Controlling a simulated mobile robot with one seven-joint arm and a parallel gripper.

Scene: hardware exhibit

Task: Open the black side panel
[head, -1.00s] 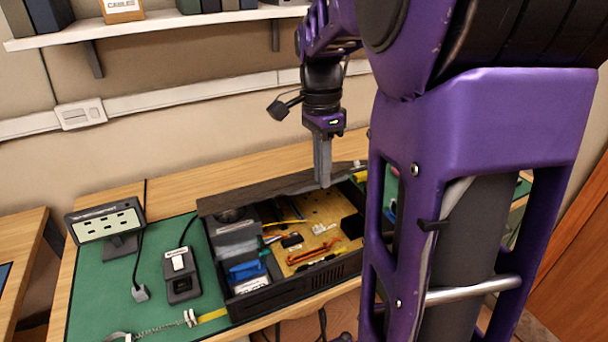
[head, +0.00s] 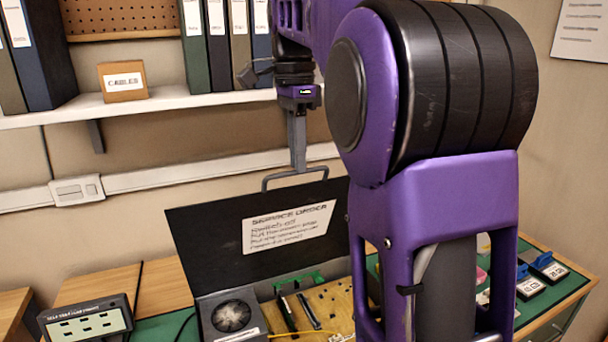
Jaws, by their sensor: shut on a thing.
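The black side panel (head: 200,240) stands raised and slightly tilted at the back of the open black case, its inner face towards me. A white sheet headed "SERVICE ORDER" (head: 288,228) is on that face. A grey bar handle (head: 277,176) rises from the panel's top edge. My gripper (head: 299,167) points down and is shut on this handle. Inside the case I see a round fan (head: 232,316), green parts (head: 300,283) and a tan perforated board (head: 332,296). My arm hides the panel's right end and the case's right side.
A shelf (head: 190,103) with binders and a "CABLES" box (head: 123,82) runs along the wall behind, close to my gripper. A small display (head: 88,322) stands left of the case. Small labelled devices (head: 545,272) lie on the right of the bench.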

